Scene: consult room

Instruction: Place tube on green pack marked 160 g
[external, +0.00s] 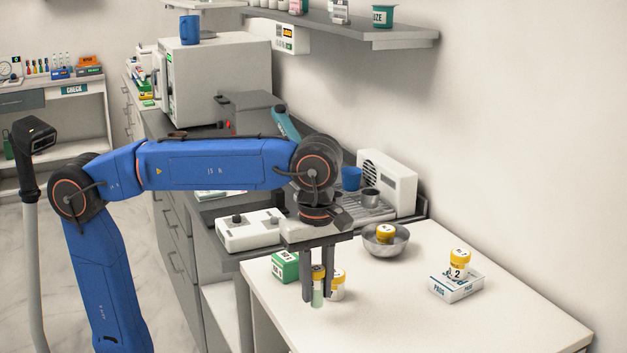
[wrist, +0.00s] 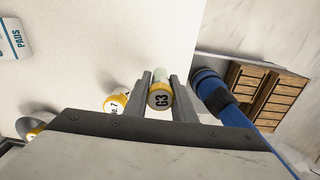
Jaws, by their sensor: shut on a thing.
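My gripper (external: 318,299) is shut on a tube (external: 317,288) with a yellow cap and a pale greenish body. In the wrist view the cap of the tube (wrist: 159,97) reads G3, between the two fingers (wrist: 160,85). The tube hangs upright over the near left part of the white table. The green pack (external: 285,266) is a small green and white box on the table, just left of my gripper. Its print is too small to read for a weight. I cannot make it out in the wrist view.
A yellow-capped jar (external: 337,287) stands close right of my fingers; its cap (wrist: 117,101) shows in the wrist view. A metal bowl (external: 385,245) holds another yellow-capped jar. A PADS box (external: 456,287) carries a jar marked 2 (external: 459,264). The table's front right is clear.

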